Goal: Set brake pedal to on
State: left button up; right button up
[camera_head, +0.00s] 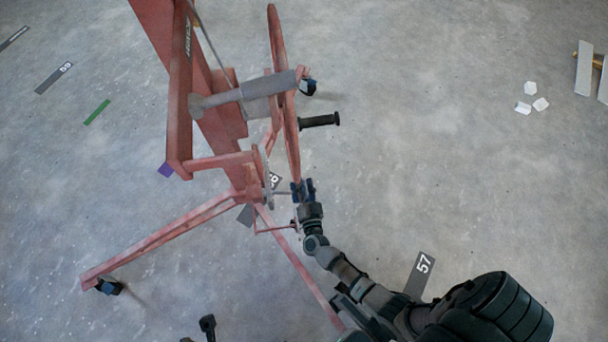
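The red panel lift (180,105) stands in the upper left, with a large red wheel (283,75) seen nearly edge-on and a black crank handle (320,121) sticking out to its right. My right gripper (302,187) is at the lower end of the wheel, beside a thin rod (281,193) on the lift. Its fingers look spread apart; contact with the lift is unclear. I cannot single out the brake pedal; it may be among the small parts beside the gripper. A dark part (207,325) at the bottom edge may be my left gripper; its fingers are not clear.
Red lift legs (165,238) spread over the grey floor, one ending in a black caster (108,287). White pieces (529,98) and pale boards (584,68) lie at the upper right. The floor between is clear.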

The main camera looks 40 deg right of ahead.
jog(key=shift+s, duration=0.15)
jog(key=v, duration=1.1)
jog(key=shift+s+a, duration=0.3)
